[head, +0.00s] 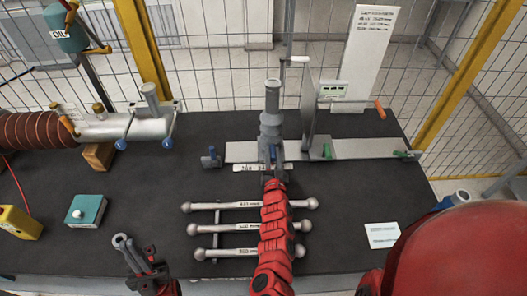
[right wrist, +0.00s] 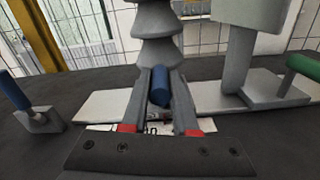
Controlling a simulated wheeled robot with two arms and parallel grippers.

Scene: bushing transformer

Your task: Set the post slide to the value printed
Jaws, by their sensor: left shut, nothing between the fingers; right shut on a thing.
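The grey ribbed post (head: 271,125) stands upright on a flat light-grey rail (head: 375,148) at the back of the table. A blue handle (right wrist: 160,86) sticks out at the front of the post's foot. My right gripper (head: 273,172) is shut on this handle, with one finger on each side in the right wrist view. A white strip with dark print (head: 246,168) lies at the post's foot; the gripper covers part of it and I cannot read it. My left gripper (head: 122,241) is shut and empty over the front left of the table.
A grey plate (head: 310,108) stands right of the post, with a green handle (head: 327,151) at its foot. A blue-handled clamp (head: 211,157) stands left. A printed board (head: 370,45) and card (head: 382,235) are too small to read. Several ball-ended rods (head: 215,228) lie in front.

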